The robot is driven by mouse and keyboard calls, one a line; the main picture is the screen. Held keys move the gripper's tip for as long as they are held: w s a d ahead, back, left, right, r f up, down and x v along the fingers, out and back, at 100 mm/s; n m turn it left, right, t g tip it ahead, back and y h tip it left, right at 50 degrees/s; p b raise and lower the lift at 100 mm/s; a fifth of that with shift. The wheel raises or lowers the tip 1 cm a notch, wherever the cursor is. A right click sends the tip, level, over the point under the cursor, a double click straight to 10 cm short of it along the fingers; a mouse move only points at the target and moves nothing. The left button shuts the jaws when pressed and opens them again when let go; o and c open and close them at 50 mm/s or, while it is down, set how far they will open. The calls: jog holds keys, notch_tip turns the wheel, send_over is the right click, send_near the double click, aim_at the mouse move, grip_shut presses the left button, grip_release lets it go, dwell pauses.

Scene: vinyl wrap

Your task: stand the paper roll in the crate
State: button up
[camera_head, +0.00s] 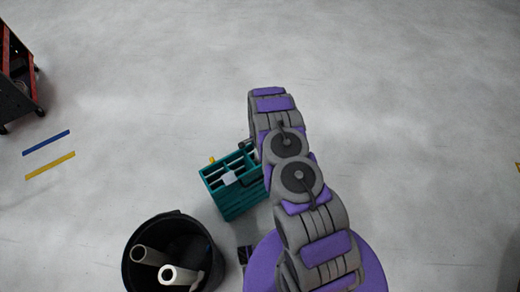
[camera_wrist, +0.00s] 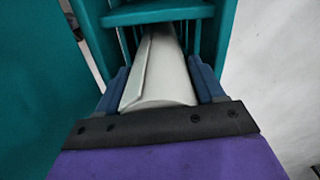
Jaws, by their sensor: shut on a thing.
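The pale paper roll (camera_wrist: 162,78) lies between the two blue fingers of my gripper (camera_wrist: 160,68) in the wrist view. My gripper is shut on it. The roll extends away from the fingers into a gap between teal walls and bars of the crate (camera_wrist: 160,14). Its far end is hidden, so I cannot tell whether it touches the crate floor. In the head view the teal crate (camera_head: 238,203) stands on the floor left of my arm, with divided slots on top and a small pale patch among them. My gripper is mostly hidden behind my arm there.
A black bin (camera_head: 131,277) with two pale tubes (camera_head: 178,275) stands at the lower left, near the crate. A red and black cart (camera_head: 18,75) is at the upper left. Blue tape (camera_head: 46,142) and yellow tape (camera_head: 50,166) mark the floor. The floor beyond is clear.

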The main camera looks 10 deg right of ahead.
jog(key=o, duration=1.7)
jog(key=s+a+r+n+p, duration=0.1)
jog(key=s+r+n+p, duration=0.15)
jog(key=r, duration=1.55)
jog(key=s+a+r+n+p, duration=0.1)
jog(key=s+r+n+p, duration=0.15)
jog(key=r, duration=1.55)
jog(key=s+d+r+n+g, duration=0.1)
jog(key=s+r+n, duration=0.4)
jog(key=s+r, duration=1.55)
jog(key=s+d+r+n, duration=0.1)
jog(key=s+n, duration=0.2)
jog(key=s, duration=1.3)
jog(key=shift+s+r+g, duration=0.25)
jog(key=shift+g, duration=0.15)
jog(key=shift+d, duration=0.1)
